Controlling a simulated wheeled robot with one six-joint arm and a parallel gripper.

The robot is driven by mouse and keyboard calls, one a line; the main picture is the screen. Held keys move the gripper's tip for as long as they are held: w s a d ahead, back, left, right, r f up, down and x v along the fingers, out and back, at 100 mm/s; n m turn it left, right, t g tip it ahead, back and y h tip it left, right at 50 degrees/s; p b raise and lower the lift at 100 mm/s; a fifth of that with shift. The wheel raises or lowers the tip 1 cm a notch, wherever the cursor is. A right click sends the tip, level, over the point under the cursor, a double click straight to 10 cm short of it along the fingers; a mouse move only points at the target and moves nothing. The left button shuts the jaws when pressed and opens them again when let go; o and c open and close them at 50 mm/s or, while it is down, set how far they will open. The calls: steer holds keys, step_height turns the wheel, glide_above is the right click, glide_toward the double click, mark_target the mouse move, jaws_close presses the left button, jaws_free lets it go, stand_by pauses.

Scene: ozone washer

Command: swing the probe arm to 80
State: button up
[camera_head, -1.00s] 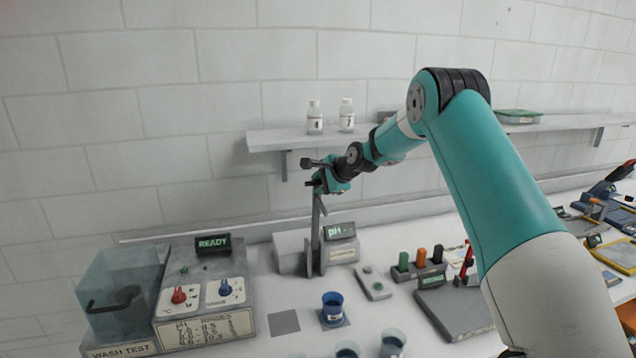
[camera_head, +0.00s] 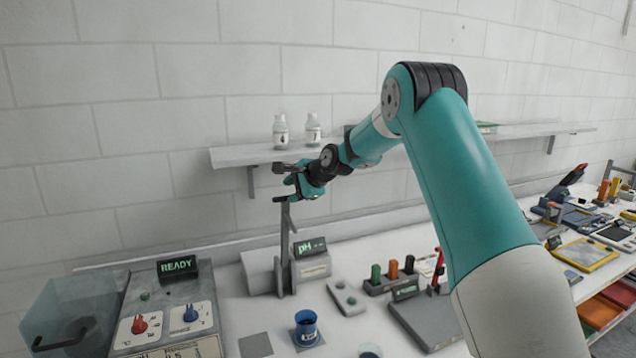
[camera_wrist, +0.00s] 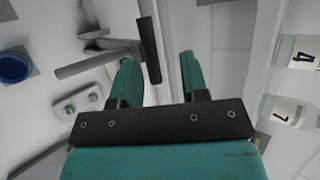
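The probe stand (camera_head: 284,250) is a grey upright post beside the box with the lit pH display (camera_head: 311,248). A dark bar at the top of the post looks like the probe arm (camera_head: 283,199). My gripper (camera_head: 300,188) is at that bar, high above the bench. In the wrist view, my gripper (camera_wrist: 160,80) has its two teal fingers apart. A dark bar (camera_wrist: 149,48) shows between them, closer to the left finger, with a gap on the right. I cannot tell whether a finger touches it. Any angle scale is not readable.
A blue cup (camera_head: 306,328) stands in front of the stand. The washer panel (camera_head: 165,318) with red and blue knobs and a READY display is at left. Two bottles (camera_head: 296,131) stand on the wall shelf (camera_head: 235,156) behind the arm.

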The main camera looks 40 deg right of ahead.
steer(key=b+v, duration=0.4)
steer(key=v, duration=0.9)
steer(key=shift+s+d, duration=0.2)
steer(key=shift+s, duration=0.25)
